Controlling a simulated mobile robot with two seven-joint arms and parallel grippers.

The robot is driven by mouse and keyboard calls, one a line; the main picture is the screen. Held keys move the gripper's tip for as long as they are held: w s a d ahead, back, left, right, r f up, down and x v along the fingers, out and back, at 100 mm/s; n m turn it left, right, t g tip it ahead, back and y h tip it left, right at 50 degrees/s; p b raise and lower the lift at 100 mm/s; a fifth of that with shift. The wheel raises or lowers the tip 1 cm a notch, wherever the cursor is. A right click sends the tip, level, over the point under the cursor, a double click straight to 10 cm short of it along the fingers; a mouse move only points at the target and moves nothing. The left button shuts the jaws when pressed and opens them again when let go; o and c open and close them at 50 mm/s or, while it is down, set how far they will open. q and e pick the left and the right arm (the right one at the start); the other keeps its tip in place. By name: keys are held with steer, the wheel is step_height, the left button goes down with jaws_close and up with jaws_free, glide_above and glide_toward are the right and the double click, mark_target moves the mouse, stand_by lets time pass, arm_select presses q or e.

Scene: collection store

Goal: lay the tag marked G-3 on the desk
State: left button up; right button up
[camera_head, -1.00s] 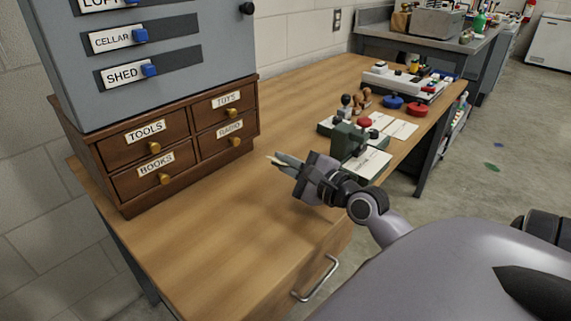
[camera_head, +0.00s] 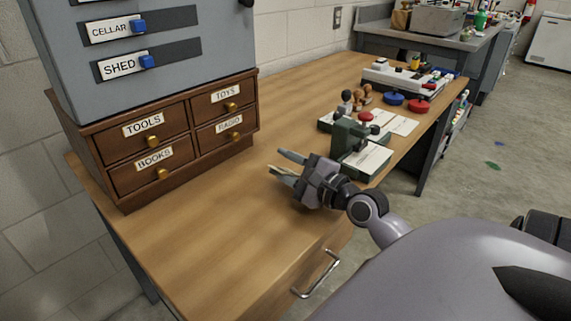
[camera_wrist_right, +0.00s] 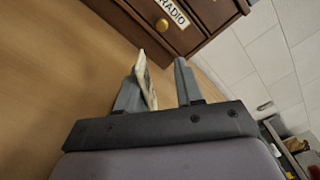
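My right gripper (camera_head: 283,166) is low over the bare front part of the wooden desk (camera_head: 205,225). Its two fingers are spread, as the right wrist view (camera_wrist_right: 160,78) also shows. A thin cream tag (camera_head: 275,169) is at the lower finger. In the right wrist view the tag (camera_wrist_right: 143,75) stands along the inner side of the left finger, with a clear gap to the other finger. I cannot read any marking on it, nor tell whether it touches the desk. My left gripper is not in view.
A small wooden drawer cabinet (camera_head: 172,150) stands left of the gripper, under a grey panel (camera_head: 170,85) with sliders. A green press (camera_head: 350,135), stamps (camera_head: 360,96) and red and blue pads (camera_head: 393,98) stand behind. The desk between gripper and cabinet is clear.

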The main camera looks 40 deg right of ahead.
steer(key=s, duration=0.5)
steer(key=shift+s+d+f, duration=0.1)
steer(key=shift+s+d, duration=0.05)
steer(key=shift+d, duration=0.1)
steer(key=shift+s, duration=0.85)
steer(key=shift+d, duration=0.1)
